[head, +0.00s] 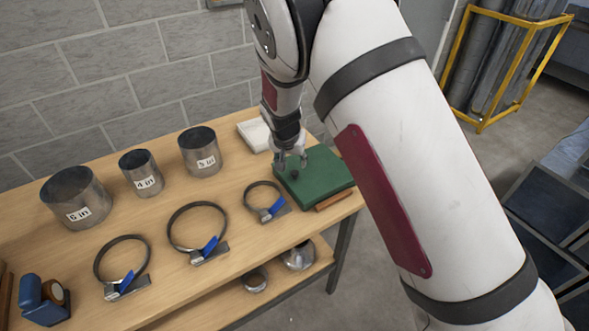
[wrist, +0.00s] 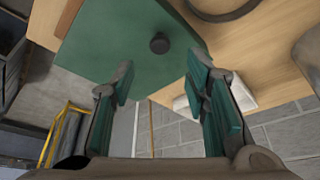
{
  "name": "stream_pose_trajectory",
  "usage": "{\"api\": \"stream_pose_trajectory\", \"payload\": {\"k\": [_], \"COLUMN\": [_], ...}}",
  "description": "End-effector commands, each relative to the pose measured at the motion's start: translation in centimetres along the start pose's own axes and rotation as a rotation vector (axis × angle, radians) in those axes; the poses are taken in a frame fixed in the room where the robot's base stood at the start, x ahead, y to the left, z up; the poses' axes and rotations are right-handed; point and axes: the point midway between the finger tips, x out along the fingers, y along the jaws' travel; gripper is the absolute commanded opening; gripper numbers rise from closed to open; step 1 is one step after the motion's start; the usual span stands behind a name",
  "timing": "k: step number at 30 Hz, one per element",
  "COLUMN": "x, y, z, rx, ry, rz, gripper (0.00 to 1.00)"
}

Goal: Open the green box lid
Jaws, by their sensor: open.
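The green box (head: 315,181) stands at the right end of the wooden table, with its flat lid on top and closed. A dark round knob (head: 294,174) sits on the lid. In the wrist view the green lid (wrist: 105,40) fills the upper left, and the knob (wrist: 159,43) lies ahead of and between the fingers. My gripper (head: 291,160) is open and empty, pointing down over the lid close to the knob. In the wrist view the fingers of my gripper (wrist: 160,85) are wide apart, and the knob is clear of both.
A white object (head: 256,134) lies behind the box, and a brown wooden piece (head: 334,199) lies by its front edge. Metal cylinders (head: 200,151) and ring clamps (head: 197,230) with blue handles stand to the left. A yellow rack (head: 480,124) is at the back right.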

Motion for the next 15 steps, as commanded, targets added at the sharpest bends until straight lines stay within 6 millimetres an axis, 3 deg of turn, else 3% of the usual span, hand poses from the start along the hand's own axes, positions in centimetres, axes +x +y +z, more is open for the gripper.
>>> {"api": "stream_pose_trajectory", "payload": {"k": [6, 15], "x": [4.2, 7.1], "y": [0.1, 0.1], "z": [0.1, 0.0], "rx": [0.001, 0.001], "ry": [-0.002, 0.000], "rz": [0.002, 0.000], "gripper": [0.42, 0.42]}}
